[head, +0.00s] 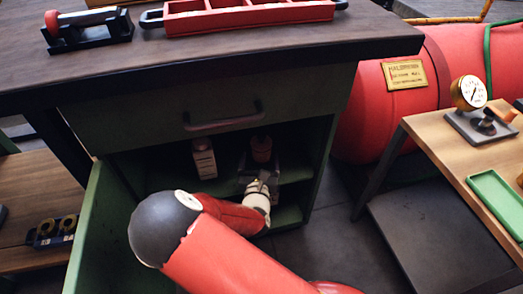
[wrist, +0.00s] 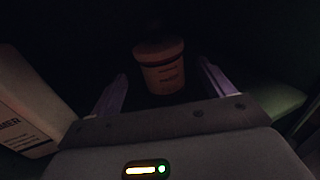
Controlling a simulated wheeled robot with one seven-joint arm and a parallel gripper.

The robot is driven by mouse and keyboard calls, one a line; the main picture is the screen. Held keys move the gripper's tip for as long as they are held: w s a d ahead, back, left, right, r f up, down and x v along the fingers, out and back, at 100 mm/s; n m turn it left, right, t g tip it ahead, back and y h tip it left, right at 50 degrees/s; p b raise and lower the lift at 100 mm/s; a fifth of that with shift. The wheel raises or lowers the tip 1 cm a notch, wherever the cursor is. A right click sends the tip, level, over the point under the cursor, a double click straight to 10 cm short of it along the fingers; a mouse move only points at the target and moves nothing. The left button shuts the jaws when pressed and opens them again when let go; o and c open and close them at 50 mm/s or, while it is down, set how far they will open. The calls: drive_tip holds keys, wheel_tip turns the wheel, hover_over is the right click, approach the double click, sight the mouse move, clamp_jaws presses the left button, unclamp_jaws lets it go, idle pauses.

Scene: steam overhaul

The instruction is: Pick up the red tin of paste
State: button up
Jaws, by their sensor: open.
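The red tin of paste (head: 262,148) stands upright inside the open cabinet, on its shelf. In the wrist view the tin (wrist: 162,70) looks dim, with a reddish lid and a pale label band. My gripper (head: 260,172) reaches into the cabinet just in front of the tin. In the wrist view my gripper (wrist: 163,72) is open, one finger to each side. The tin shows ahead, between the fingertips or just beyond them; the depth is hard to tell in the dark. No finger visibly touches it.
A pale carton (head: 203,160) stands on the shelf left of the tin; it also shows close to the left finger in the wrist view (wrist: 28,110). The open green door (head: 100,230) is left of my arm. A closed drawer (head: 215,110) is above.

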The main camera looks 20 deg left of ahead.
sight(261, 146)
drive_tip(key=x, duration=0.5)
drive_tip(key=shift+w, duration=0.4)
drive_tip(key=c, duration=1.4)
drive_tip(key=shift+r, duration=0.1)
drive_tip(key=shift+c, duration=0.5)
